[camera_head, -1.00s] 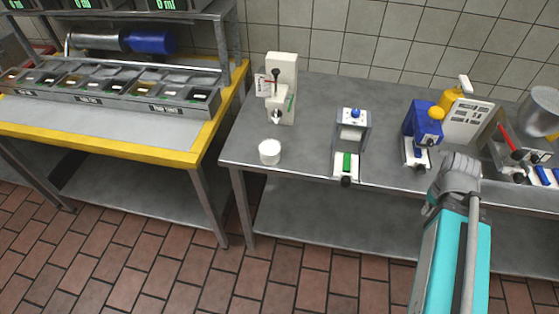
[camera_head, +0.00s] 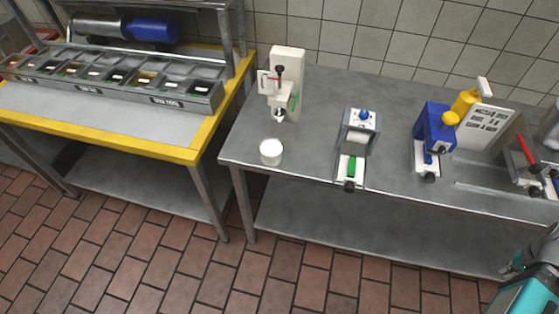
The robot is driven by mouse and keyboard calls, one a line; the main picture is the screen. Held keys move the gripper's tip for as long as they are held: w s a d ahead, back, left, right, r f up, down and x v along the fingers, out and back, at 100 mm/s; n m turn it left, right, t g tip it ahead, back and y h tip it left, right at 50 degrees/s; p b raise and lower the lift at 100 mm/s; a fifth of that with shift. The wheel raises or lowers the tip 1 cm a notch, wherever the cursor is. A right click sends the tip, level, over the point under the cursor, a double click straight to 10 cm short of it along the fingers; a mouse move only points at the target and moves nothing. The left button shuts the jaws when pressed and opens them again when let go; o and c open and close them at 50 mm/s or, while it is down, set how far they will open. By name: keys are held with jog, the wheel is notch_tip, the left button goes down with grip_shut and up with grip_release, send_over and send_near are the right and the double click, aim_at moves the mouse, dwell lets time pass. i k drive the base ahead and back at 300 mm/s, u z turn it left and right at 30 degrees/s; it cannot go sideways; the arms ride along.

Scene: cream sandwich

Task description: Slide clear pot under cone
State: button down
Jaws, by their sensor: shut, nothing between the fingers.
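The clear pot (camera_head: 271,154) looks like a small whitish cup. It stands upright near the front left edge of the steel table. Behind it stands a white dispenser (camera_head: 288,75) with a black-knobbed lever. The dispenser's small pale cone (camera_head: 279,115) points down at its front. The pot is in front of the cone and apart from it, not beneath it. Part of my teal arm shows at the lower right corner. My gripper's fingers cannot be made out there.
A grey and white device with a green part (camera_head: 352,165) stands right of the pot. A blue device (camera_head: 432,130) and a tilted white panel (camera_head: 487,125) stand farther right. The steel table (camera_head: 310,135) is clear around the pot. A yellow-edged counter (camera_head: 190,152) is at left.

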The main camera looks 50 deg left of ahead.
aim_at(271, 149)
jog(key=z, duration=0.65)
jog(key=k, duration=1.3)
jog(key=u, duration=1.9)
